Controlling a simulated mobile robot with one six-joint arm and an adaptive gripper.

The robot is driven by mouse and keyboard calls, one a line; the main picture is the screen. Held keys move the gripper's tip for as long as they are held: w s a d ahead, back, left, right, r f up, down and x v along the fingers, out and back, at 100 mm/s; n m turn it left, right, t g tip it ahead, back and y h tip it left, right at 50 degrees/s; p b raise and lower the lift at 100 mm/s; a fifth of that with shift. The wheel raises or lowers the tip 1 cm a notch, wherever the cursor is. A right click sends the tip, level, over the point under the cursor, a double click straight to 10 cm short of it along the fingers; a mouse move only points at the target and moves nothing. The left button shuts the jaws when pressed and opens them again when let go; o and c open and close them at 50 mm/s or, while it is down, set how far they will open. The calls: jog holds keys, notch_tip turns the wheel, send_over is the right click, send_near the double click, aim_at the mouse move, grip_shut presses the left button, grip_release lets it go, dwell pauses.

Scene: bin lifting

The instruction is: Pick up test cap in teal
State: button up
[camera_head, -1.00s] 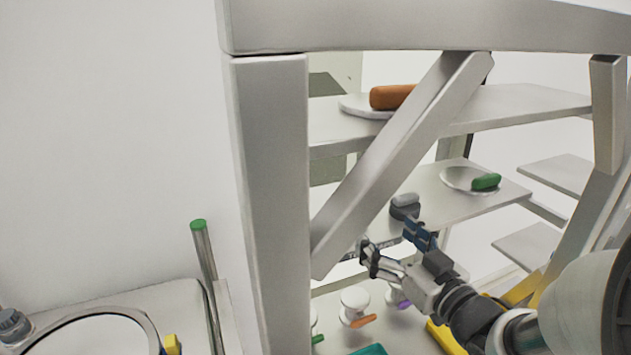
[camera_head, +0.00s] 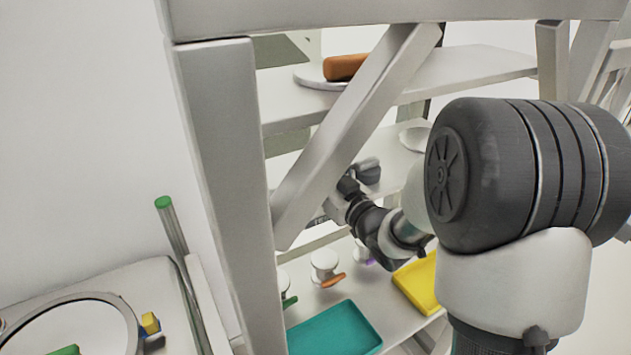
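A teal tray (camera_head: 338,330) lies on the lowest shelf, at the bottom centre, cut off by the picture's lower edge. It looks flat and empty. I cannot make out a separate teal cap. My gripper (camera_head: 340,204) is at the middle shelf's left end, above and beyond the tray and apart from it. The rack's diagonal brace hides its fingertips, so I cannot tell their opening or whether they hold anything.
The diagonal brace (camera_head: 365,110) and upright post (camera_head: 222,180) stand before the shelves. A grey object (camera_head: 368,170) sits beside my gripper. White-topped items (camera_head: 324,260) and a yellow tray (camera_head: 418,282) are low. An orange-brown block (camera_head: 345,67) is on the upper shelf.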

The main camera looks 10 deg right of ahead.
jog(key=c, duration=1.2)
jog(key=shift+o, duration=0.2)
notch_tip(320, 180, up, 10)
jog(key=shift+r+p, duration=0.1)
jog(key=shift+p, duration=0.75)
jog(key=shift+r, duration=0.1)
notch_tip(320, 180, up, 6)
jog(key=p, duration=0.5)
send_over(316, 171)
jog(key=shift+b, duration=0.3)
jog(key=shift+f, duration=0.2)
